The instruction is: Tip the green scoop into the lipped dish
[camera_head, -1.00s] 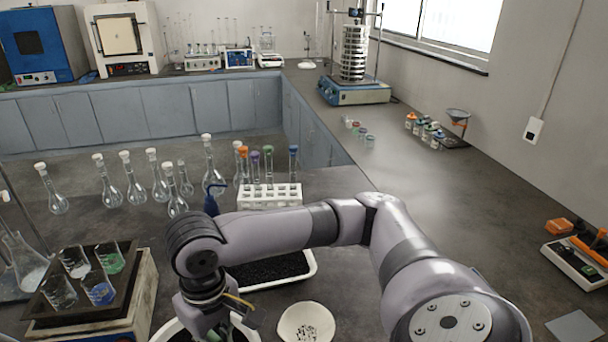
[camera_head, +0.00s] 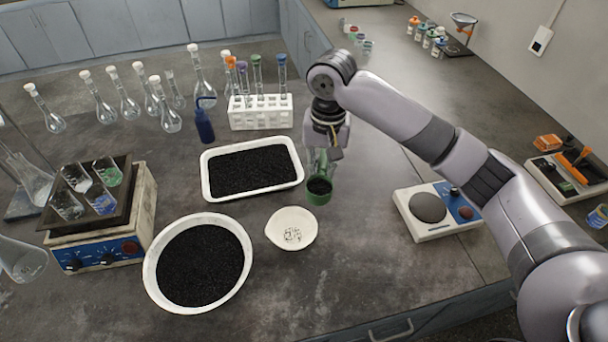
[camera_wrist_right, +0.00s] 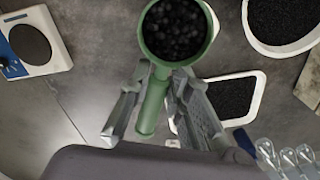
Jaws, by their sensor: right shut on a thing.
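The green scoop (camera_head: 319,190) is held by my right gripper (camera_head: 322,152), above the bench and to the upper right of the lipped dish. In the right wrist view the scoop's bowl (camera_wrist_right: 174,30) is full of black granules and its handle lies between the fingers of the right gripper (camera_wrist_right: 163,80). The scoop looks about level. The lipped dish (camera_head: 292,228) is a small cream dish with a pouring lip, standing on the bench with a few dark granules on its bottom. The left gripper is not in view.
A white rectangular tray (camera_head: 203,180) and a round white basin (camera_head: 150,270), both with black granules, stand left of the dish. A balance (camera_head: 440,225) is at right.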

